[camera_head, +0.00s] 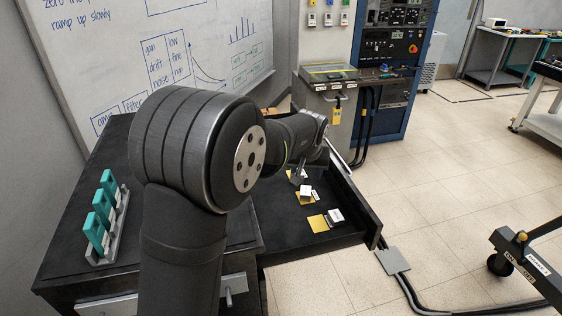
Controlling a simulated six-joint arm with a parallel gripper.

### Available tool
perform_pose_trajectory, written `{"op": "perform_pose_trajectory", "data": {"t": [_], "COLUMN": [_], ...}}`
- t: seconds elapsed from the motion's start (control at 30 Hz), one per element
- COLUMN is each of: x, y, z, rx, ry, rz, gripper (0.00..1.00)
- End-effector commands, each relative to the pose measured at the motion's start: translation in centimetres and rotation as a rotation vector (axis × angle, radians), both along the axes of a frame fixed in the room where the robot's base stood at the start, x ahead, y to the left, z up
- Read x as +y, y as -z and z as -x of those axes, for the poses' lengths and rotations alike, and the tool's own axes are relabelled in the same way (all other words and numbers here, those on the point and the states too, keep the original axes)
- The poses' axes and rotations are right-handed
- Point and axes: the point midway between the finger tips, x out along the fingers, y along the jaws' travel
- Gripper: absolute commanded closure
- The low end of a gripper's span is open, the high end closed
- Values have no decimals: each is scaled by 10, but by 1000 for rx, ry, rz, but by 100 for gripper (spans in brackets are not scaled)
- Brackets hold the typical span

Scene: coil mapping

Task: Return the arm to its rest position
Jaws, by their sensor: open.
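My arm rises dark in the middle of the head view and reaches away to the right over the black table (290,240). My gripper (298,178) is small and partly hidden by my own arm, low over the far right part of the table. It is open, and I see nothing held in it. Just in front of it a small white and grey block (306,191) sits by a yellow patch. Nearer, another grey and white block (335,215) stands at the edge of a yellow square (318,223).
A grey rack (105,245) with several teal pieces (101,205) stands at the table's left. A whiteboard (150,45) is behind. A grey bench unit (338,85) and a blue instrument cabinet (395,60) stand beyond the table. Cables (410,290) lie on the floor at right.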

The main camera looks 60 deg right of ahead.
Motion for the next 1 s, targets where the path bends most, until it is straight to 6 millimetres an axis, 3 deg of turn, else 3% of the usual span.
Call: {"op": "perform_pose_trajectory", "data": {"t": [0.17, 0.77, 1.0], "x": [-5, -43, -43], "y": [14, 113, 90], "z": [-2, -18, -18], "rx": [0, 0, -1], "ry": [0, 0, -1], "rz": [-1, -1, 3], "gripper": [46, 46, 46]}}
